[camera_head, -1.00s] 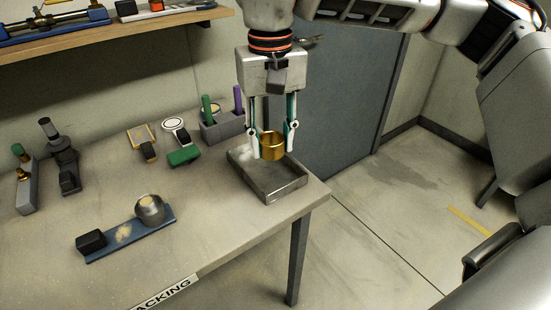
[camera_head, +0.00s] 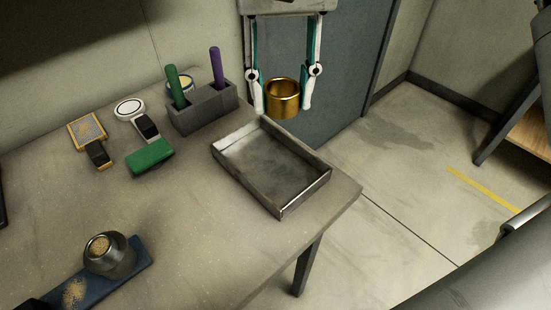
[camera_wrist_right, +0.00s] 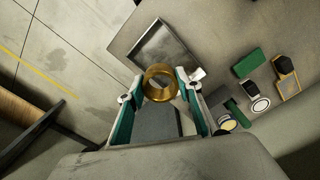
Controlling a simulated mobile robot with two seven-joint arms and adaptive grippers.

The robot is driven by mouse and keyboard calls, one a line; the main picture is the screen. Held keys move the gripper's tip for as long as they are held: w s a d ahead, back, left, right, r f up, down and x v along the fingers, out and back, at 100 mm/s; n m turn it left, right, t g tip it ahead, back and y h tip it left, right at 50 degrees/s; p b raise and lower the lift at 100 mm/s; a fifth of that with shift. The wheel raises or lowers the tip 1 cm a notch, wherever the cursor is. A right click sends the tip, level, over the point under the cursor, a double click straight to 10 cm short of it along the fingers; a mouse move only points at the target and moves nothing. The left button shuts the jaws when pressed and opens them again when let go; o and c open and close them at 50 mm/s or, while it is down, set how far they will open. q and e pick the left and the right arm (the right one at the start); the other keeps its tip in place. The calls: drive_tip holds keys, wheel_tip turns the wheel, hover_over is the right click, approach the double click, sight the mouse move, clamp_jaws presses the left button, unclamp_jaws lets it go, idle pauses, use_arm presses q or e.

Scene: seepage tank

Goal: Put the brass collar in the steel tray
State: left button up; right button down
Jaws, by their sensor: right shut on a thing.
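The brass collar (camera_head: 283,99) is a short, open gold-coloured ring. My right gripper (camera_head: 283,107) is shut on it, with one finger on each side. The collar also shows between the fingers in the right wrist view (camera_wrist_right: 160,84). The steel tray (camera_head: 268,170) is a shallow, empty rectangular tray near the table's right corner. In the head view the held collar appears just above and behind the tray's back edge. In the right wrist view the tray (camera_wrist_right: 166,48) lies beyond the collar. My left gripper is not in view.
A grey holder (camera_head: 204,112) with a green and a purple handle stands just left of the tray. A green block (camera_head: 150,156) lies further left. A blue base (camera_head: 128,277) carries a round metal piece. The table between is clear.

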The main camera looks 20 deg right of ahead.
drive_tip(key=b, duration=0.2)
hover_over(280, 175)
wheel_tip(280, 175, down, 10)
drive_tip(key=shift+f, duration=0.7)
wheel_tip(280, 175, down, 4)
drive_tip(key=shift+s+r+b, duration=0.1)
drive_tip(key=shift+b, duration=0.6)
drive_tip(key=shift+f, duration=0.35)
drive_tip(key=shift+r, duration=0.2)
drive_tip(key=shift+f, duration=0.15)
drive_tip(key=c, duration=1.6)
unclamp_jaws()
drive_tip(key=shift+o, duration=0.9)
wheel_tip(280, 175, up, 6)
drive_tip(key=shift+r+p, duration=0.1)
drive_tip(key=shift+p, duration=0.75)
use_arm(q)
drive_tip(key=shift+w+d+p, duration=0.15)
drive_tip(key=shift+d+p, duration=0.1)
drive_tip(key=shift+p, duration=0.5)
use_arm(e)
wheel_tip(280, 175, up, 6)
